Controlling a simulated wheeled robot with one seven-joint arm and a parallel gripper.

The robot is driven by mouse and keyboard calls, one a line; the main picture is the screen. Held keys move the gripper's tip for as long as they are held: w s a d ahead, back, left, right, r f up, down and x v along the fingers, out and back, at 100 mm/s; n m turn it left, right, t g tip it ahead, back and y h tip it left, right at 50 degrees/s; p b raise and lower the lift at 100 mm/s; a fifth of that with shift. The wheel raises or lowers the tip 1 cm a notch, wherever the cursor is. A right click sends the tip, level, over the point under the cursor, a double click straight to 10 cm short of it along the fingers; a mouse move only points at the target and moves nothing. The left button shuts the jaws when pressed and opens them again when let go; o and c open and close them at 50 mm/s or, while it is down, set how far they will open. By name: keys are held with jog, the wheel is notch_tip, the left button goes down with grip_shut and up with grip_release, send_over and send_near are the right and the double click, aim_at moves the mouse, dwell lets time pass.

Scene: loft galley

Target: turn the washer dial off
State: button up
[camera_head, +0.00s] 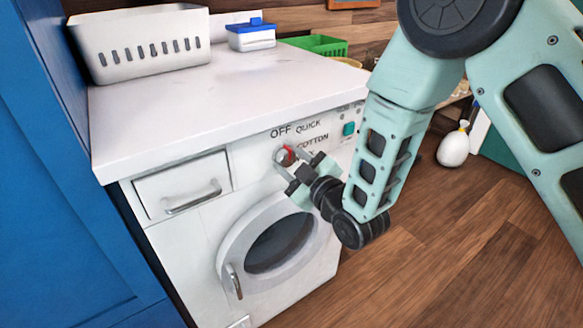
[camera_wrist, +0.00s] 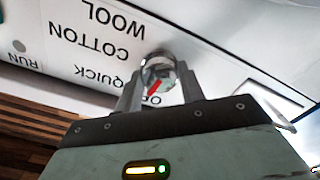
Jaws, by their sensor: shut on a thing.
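The washer (camera_head: 190,225) is white, with a round door and a front panel lettered OFF, QUICK and COTTON in the head view. Its dial (camera_head: 285,156) is a small round grey knob with a red mark, below the OFF lettering. In the wrist view the dial (camera_wrist: 158,74) sits between my two fingers, and the panel lettering appears upside down, WOOL included. The red mark slants toward the partly hidden OFF lettering; which end is the pointer I cannot tell. My gripper (camera_head: 296,162) is shut on the dial, also in the wrist view (camera_wrist: 160,88).
A white basket (camera_head: 138,45), a blue-lidded box (camera_head: 251,36) and a green crate (camera_head: 318,45) stand on the washer top or behind it. A closed drawer (camera_head: 182,187) is left of the dial. A blue cabinet (camera_head: 60,190) borders the left. Wooden floor (camera_head: 430,260) is open at right.

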jog(key=shift+n+b, duration=0.4)
jog(key=shift+n, duration=0.5)
jog(key=o, duration=1)
jog(key=shift+c, duration=0.2)
jog(key=p+v, duration=0.5)
jog(key=v, duration=0.7)
